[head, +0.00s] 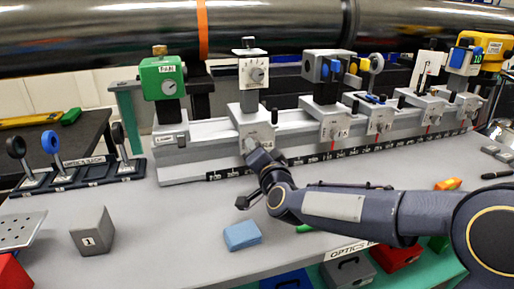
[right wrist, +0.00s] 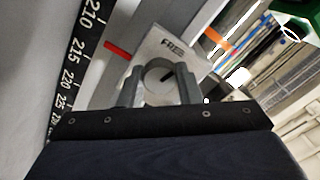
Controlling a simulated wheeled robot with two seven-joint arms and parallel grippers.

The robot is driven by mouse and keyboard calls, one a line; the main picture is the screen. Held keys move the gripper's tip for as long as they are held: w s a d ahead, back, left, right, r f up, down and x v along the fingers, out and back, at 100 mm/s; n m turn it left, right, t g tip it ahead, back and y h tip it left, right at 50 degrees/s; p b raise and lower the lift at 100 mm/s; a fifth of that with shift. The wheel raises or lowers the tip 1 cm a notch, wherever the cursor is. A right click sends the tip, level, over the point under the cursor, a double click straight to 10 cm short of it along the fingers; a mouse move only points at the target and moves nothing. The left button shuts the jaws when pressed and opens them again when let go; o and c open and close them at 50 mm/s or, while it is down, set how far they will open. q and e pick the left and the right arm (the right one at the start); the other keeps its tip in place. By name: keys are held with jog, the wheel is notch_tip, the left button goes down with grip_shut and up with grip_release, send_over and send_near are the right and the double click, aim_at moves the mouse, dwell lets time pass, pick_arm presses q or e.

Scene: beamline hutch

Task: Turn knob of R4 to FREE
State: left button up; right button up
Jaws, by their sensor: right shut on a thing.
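The rider (head: 243,122) second from the left on the rail carries a white dial plate on its post. A round grey knob (head: 250,143) is on the rider's front face. My right gripper (head: 254,152) reaches this knob from the front and is shut on it. In the right wrist view the fingers (right wrist: 158,88) stand on either side of the knob (right wrist: 157,73). A dark pointer mark shows on the knob, and the word FREE (right wrist: 172,46) is printed on the plate beyond it. The rider's name label is mostly hidden by my gripper. My left gripper is not in view.
The rail's black scale (head: 320,157) runs below the riders. A green unit (head: 162,78) stands left, and several other riders stand right. A blue block (head: 242,235) and a grey block (head: 92,232) lie on the bench, which has free room between them.

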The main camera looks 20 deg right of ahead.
jog(key=shift+f+n+p, duration=0.1)
jog(key=shift+n+p, duration=0.3)
jog(key=shift+n, duration=1.2)
jog(key=o, duration=1)
